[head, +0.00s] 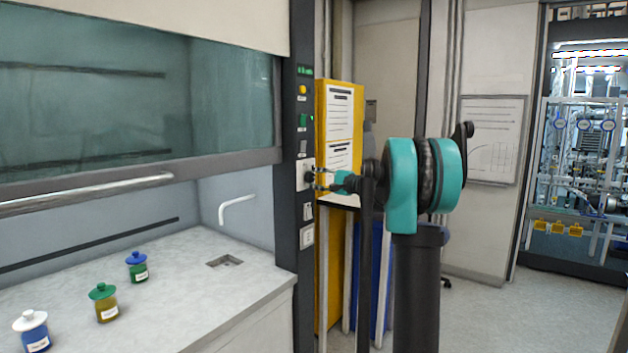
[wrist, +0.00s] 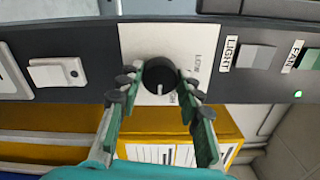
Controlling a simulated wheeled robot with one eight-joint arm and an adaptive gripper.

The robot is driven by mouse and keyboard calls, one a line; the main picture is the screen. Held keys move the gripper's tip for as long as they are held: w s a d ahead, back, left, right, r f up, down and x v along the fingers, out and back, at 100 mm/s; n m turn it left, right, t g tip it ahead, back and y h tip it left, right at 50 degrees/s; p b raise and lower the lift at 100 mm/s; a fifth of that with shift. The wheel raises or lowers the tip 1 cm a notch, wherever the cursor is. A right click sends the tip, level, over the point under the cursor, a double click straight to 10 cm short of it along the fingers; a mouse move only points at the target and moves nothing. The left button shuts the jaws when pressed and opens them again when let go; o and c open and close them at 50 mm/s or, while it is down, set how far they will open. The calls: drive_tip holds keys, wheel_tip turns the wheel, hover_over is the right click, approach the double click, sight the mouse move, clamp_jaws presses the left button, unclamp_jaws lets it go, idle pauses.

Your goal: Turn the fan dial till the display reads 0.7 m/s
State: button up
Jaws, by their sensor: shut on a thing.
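The fan dial (wrist: 160,78) is a round black knob with a white pointer mark, on a white plate (wrist: 136,38) marked LOW and another word partly hidden by a finger. In the wrist view my gripper (wrist: 160,84) is shut on the dial, one finger on each side. The pointer mark is toward the bottom of the picture. In the head view my gripper (head: 314,180) reaches the dark control post at the dial's plate (head: 302,174). The display (head: 305,71) shows small green digits at the top of the post, too small to read.
A light switch (wrist: 256,56) and a green fan switch (wrist: 310,58) sit right of the dial in the wrist view. A yellow cabinet (head: 328,262) stands close behind my gripper. The fume hood's bench (head: 190,275) holds several lidded jars. Open floor lies at right.

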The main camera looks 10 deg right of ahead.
drive_tip(key=o, duration=1.2)
drive_tip(key=shift+c, duration=0.2)
drive_tip(key=shift+d, duration=0.1)
drive_tip(key=v, duration=1.2)
